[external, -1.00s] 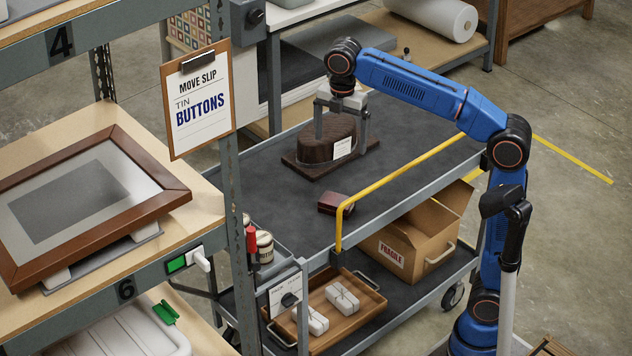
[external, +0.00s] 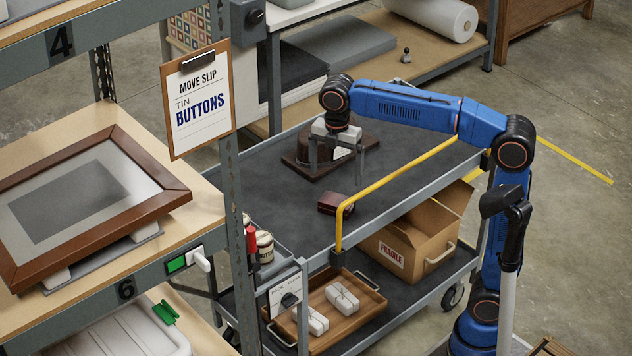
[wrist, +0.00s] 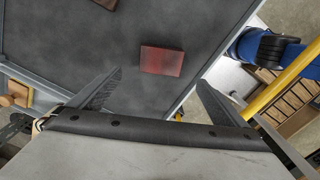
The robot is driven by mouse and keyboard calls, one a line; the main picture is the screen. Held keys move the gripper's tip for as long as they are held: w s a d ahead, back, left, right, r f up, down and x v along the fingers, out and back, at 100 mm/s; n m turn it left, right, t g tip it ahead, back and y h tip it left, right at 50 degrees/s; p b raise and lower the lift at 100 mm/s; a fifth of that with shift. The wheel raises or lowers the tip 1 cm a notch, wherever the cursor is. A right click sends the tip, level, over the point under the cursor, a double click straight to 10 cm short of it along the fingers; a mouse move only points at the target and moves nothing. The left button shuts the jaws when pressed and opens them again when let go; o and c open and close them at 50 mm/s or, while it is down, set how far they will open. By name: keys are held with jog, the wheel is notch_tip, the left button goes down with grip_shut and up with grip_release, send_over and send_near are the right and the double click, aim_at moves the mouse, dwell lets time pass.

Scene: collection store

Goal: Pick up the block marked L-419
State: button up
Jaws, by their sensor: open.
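A dark brown rounded wooden block (external: 312,147) stands on a flat dark base on the cart's top deck. A white label is on its side; I cannot read its marking, and my gripper partly covers it. My gripper (external: 337,178) is open and points down on the near side of the block, overlapping it in the external view; contact cannot be told. In the wrist view my gripper (wrist: 160,78) has its fingers spread with nothing held, and the brown block does not show. A small dark red box (external: 335,203) lies nearer on the deck; it also shows in the wrist view (wrist: 162,60).
A yellow rail (external: 400,179) runs along the cart's right edge. A shelf post with a clipboard (external: 198,100) reading "Tin Buttons" stands at left. The lower deck holds a "Fragile" carton (external: 405,250) and a wooden tray (external: 352,322). The deck around the red box is clear.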

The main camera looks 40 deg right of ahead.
aim_at(337, 200)
notch_tip(337, 200, down, 7)
jog(key=shift+r, duration=0.2)
jog(key=shift+d+f, duration=0.15)
jog(key=shift+f, duration=1.15)
jog(key=shift+d+f, duration=0.15)
jog(key=shift+f, duration=1.15)
jog(key=c, duration=1.2)
